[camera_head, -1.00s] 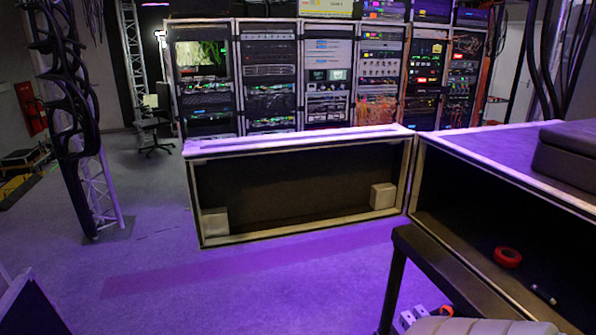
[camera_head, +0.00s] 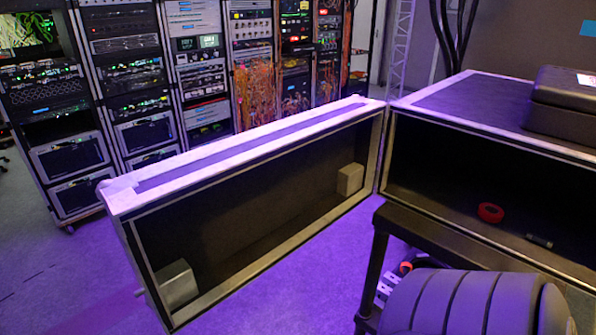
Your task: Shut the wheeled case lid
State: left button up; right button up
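The wheeled case (camera_head: 500,145) stands at the right with its front side open to a dark inside. Its lid (camera_head: 245,150) stands open on edge, swung out to the left from the case's near left corner. The lid's hollow inner face is towards me, with a pale block in each lower corner. A red ring-shaped roll (camera_head: 490,212) and a small dark cylinder (camera_head: 539,240) lie inside the case. Neither gripper is in view, and nothing is seen touching the lid.
A black-framed stand (camera_head: 440,238) is in front of the case opening, with a dark ribbed object (camera_head: 475,305) at its near side. A black box (camera_head: 568,100) sits on the case top. Equipment racks (camera_head: 170,90) stand behind the lid. Floor (camera_head: 50,270) left of the lid is clear.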

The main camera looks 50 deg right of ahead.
aim_at(194, 228)
jog(key=i+j+z, duration=0.1)
jog(key=i+z, duration=0.15)
jog(key=z, duration=0.25)
jog(key=i+j+z, duration=0.15)
jog(key=z, duration=0.35)
jog(key=i+j+z, duration=0.25)
jog(key=z, duration=0.2)
jog(key=i+j+z, duration=0.1)
jog(key=j+z, duration=0.25)
jog(key=z, duration=0.15)
jog(key=i+j+z, duration=0.15)
jog(key=j+z, duration=0.25)
jog(key=i+j+z, duration=0.1)
jog(key=j+z, duration=1.05)
jog(key=l, duration=0.1)
